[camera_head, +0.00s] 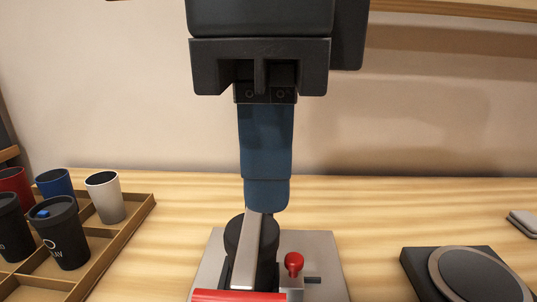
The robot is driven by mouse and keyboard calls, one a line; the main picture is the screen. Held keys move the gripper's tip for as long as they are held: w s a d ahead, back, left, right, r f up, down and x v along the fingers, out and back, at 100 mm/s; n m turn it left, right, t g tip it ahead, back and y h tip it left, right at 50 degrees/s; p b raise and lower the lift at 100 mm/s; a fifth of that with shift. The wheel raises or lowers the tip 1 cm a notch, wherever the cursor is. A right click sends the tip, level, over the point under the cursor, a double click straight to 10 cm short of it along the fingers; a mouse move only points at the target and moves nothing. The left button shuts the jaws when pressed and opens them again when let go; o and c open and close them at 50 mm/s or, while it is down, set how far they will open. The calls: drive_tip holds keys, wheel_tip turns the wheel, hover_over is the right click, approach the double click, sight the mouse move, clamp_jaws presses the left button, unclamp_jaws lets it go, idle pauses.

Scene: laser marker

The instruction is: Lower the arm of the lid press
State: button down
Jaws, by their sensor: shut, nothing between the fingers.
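The lid press stands at the bottom centre on a grey base plate (325,262). It has a dark round body (236,238), a grey arm (250,255) and a red bar (238,296) at the arm's near end, cut by the picture's lower edge. I cannot tell from this view how far the arm is tilted. A red knob (293,262) stands right of the arm. My gripper (267,208) points down with its blue fingers shut and empty. Its tips overlap the arm's far end in the picture; I cannot tell whether they touch it. The fingers hide what lies behind.
A wooden tray (140,212) with several cups, including a white cup (106,200) and a black lidded cup (62,238), is on the left. A dark device with a round plate (480,275) stands at the right. A small grey item (524,221) lies at the right edge.

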sight(265, 297)
drive_tip(key=s+f+b, duration=0.1)
drive_tip(key=f+b, duration=0.1)
drive_tip(key=s+f+b, duration=0.1)
drive_tip(key=f+b, duration=0.1)
drive_tip(key=f, duration=0.1)
drive_tip(key=s+f+b, duration=0.1)
drive_tip(key=f+b, duration=0.2)
drive_tip(key=shift+f, duration=0.15)
drive_tip(key=shift+s+f+t+b, duration=0.2)
drive_tip(key=shift+f+t+b, duration=0.5)
drive_tip(key=shift+f+b, duration=0.25)
drive_tip(key=shift+s+r, duration=0.1)
